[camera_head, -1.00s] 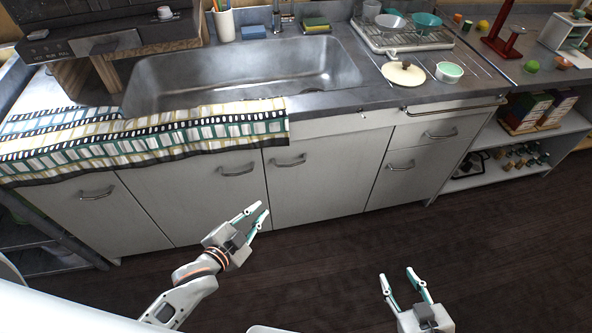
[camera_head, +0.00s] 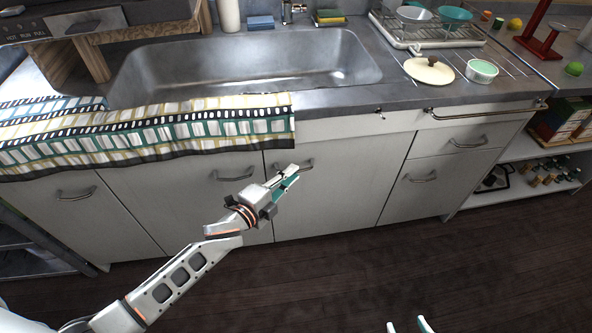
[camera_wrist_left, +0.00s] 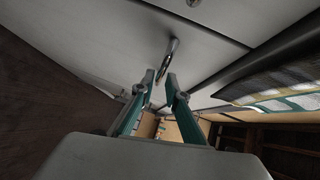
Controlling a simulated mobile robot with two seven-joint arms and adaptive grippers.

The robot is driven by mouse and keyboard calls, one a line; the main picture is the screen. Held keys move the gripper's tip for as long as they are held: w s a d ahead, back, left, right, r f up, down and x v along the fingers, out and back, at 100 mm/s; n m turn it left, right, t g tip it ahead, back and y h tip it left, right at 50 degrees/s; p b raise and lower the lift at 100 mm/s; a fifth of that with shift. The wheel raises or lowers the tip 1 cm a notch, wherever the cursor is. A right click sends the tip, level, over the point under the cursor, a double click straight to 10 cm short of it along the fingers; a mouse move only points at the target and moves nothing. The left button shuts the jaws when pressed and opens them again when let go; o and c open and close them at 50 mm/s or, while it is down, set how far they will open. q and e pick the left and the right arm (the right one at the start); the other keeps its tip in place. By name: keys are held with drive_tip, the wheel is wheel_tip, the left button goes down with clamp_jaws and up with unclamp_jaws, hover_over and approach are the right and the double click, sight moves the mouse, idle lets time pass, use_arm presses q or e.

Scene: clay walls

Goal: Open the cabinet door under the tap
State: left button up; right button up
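The tap (camera_head: 292,12) stands at the back of the sink, partly cut off by the top edge. The pale cabinet door (camera_head: 335,190) below it is shut in the head view, with a curved metal handle (camera_head: 308,164) near its upper left corner. My left gripper (camera_head: 291,175) is at this handle. In the left wrist view, the handle (camera_wrist_left: 174,46) reaches down between the tips of the open left gripper (camera_wrist_left: 161,78); the fingers do not look closed on it. My right gripper (camera_head: 408,325) shows only its two separated fingertips at the bottom edge.
More shut doors with handles lie to the left, partly under a patterned cloth (camera_head: 150,130) hanging over the counter edge. Drawers and a long rail (camera_head: 480,112) are to the right, then open shelves (camera_head: 510,190). The dark floor (camera_head: 330,275) in front is clear.

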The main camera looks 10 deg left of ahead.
use_arm(q)
drive_tip(key=shift+x, duration=1.35)
clamp_jaws()
drive_tip(key=shift+s, duration=0.1)
